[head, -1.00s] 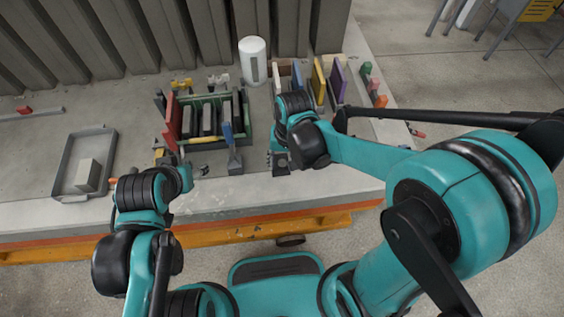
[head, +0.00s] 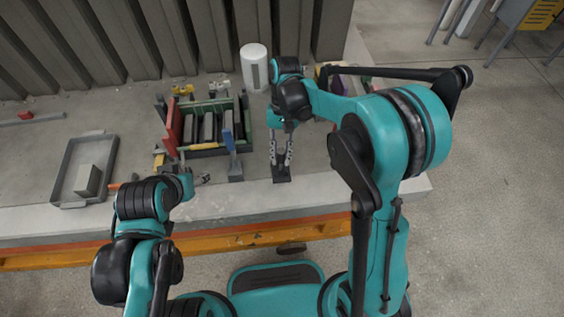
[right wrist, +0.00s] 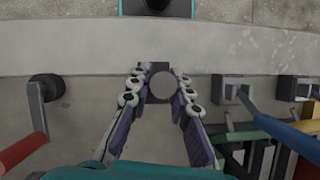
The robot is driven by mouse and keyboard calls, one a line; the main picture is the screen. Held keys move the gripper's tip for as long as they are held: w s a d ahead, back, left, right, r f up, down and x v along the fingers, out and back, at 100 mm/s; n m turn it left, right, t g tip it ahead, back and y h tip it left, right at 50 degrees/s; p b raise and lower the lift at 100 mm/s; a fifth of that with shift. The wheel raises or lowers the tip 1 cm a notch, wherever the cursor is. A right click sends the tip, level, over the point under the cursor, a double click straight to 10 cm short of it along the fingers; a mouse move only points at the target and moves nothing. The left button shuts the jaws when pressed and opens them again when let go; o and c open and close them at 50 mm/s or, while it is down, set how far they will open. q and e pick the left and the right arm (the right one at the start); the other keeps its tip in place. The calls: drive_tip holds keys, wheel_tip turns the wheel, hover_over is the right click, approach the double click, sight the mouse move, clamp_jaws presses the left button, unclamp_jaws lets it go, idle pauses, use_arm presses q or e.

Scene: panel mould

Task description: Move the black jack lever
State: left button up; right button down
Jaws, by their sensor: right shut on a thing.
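The black jack (head: 282,175) stands on the bench near its front edge, and its dark base shows below my right gripper (head: 281,162). The gripper points down from above, shut on the black jack lever. In the right wrist view the fingertips (right wrist: 160,78) sit on either side of a grey round end (right wrist: 162,87), with dark parts of the jack behind it. Most of the lever is hidden by the fingers. My left gripper (head: 200,179) hangs low over the bench front, left of the blue-levered jack; its jaws are too small to read.
The blue lever (head: 228,130) stands close left of my right gripper, beside the green-framed mould (head: 205,148) with its red panel (head: 173,128). A white cylinder (head: 254,68) stands behind. Bench front is mostly clear.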

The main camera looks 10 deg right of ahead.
drive_tip(key=shift+w+g, duration=0.3)
drive_tip(key=shift+w, duration=0.1)
drive_tip(key=c, duration=1.4)
unclamp_jaws()
drive_tip(key=shift+o, duration=0.2)
drive_tip(key=shift+r, duration=0.1)
drive_tip(key=v, duration=1.2)
